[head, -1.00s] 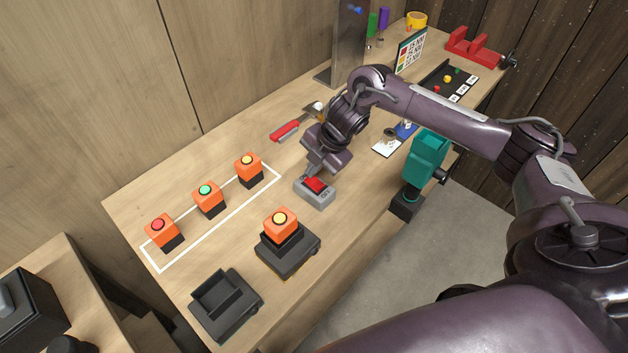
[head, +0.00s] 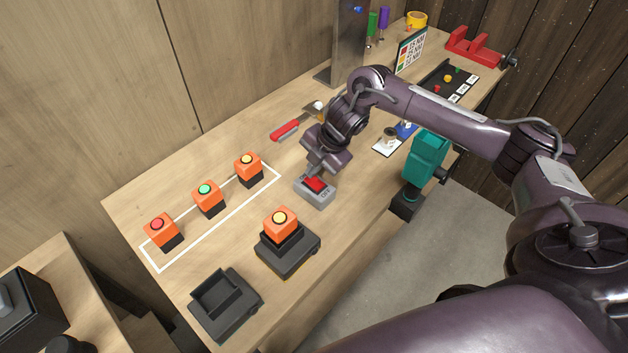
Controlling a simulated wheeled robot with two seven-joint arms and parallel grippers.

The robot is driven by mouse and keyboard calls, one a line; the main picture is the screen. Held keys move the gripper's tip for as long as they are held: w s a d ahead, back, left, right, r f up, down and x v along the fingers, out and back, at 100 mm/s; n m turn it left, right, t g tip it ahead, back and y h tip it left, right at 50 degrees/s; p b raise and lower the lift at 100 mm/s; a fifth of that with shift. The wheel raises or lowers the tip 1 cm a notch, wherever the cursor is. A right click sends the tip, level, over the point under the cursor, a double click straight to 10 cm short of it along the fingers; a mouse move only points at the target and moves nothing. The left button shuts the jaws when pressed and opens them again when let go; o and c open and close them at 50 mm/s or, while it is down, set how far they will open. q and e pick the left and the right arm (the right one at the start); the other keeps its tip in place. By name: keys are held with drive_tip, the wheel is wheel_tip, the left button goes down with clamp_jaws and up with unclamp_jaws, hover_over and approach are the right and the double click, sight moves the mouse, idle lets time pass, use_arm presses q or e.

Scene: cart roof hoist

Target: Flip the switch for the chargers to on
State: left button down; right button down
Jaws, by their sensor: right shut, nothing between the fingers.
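The charger switch (head: 315,191) is a grey box with a red rocker (head: 315,183) on top, in the middle of the workbench. My right gripper (head: 314,174) is shut and empty, pointing down at the far end of the red rocker. It touches or nearly touches the rocker and hides part of it. One charger (head: 289,256) holds an orange battery (head: 280,221) with a yellow top. The other charger (head: 226,309) is empty. My left gripper is not in view.
Several orange batteries (head: 208,200) stand in a white outline on the left. A red-handled tool (head: 285,131) lies behind the switch. A teal drill (head: 424,160) stands at the bench's front edge, right of the switch. A metal post (head: 348,45) stands at the back.

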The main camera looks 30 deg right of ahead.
sight(316, 182)
drive_tip(key=shift+w+f+b, duration=0.1)
drive_tip(key=shift+f+b, duration=0.4)
drive_tip(key=shift+f, duration=0.2)
drive_tip(key=shift+r, duration=0.15)
idle(0.3)
wheel_tip(316, 182, up, 7)
drive_tip(key=s+p, duration=0.1)
drive_tip(key=p, duration=0.5)
drive_tip(key=shift+d+p, duration=0.15)
drive_tip(key=shift+p, duration=0.15)
drive_tip(key=shift+f, duration=0.2)
